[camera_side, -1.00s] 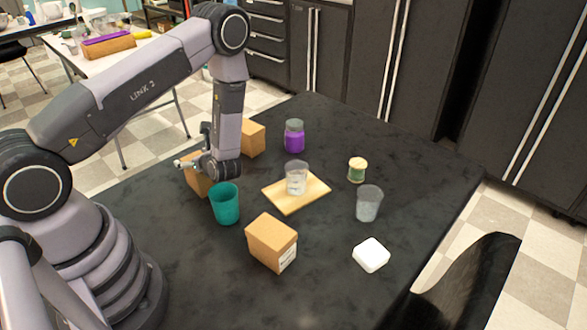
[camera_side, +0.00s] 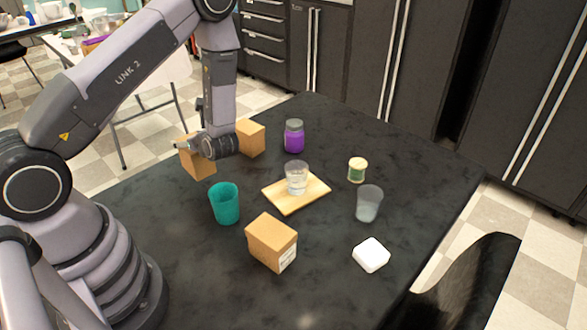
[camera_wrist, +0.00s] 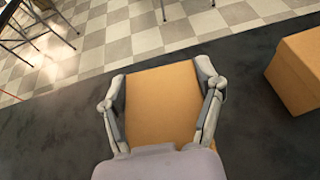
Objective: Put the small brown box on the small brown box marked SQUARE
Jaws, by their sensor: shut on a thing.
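My gripper (camera_wrist: 162,95) is shut on a small brown box (camera_wrist: 162,105), with one finger on each side of it in the wrist view. In the side view this held box (camera_side: 199,164) is at the left of the table, partly hidden by my gripper (camera_side: 192,148), and it seems to be lifted a little. A second brown box (camera_side: 250,138) stands just behind and to the right; it also shows at the right of the wrist view (camera_wrist: 298,70). A third brown box (camera_side: 270,238) stands at the front with a white label on one side. I cannot read any marking.
A teal cup (camera_side: 224,204) stands between the held box and the front box. A wooden board (camera_side: 285,205) carries a clear glass (camera_side: 297,178). A purple jar (camera_side: 294,137), green-banded jar (camera_side: 357,170), grey glass (camera_side: 368,204) and white block (camera_side: 371,255) stand farther right.

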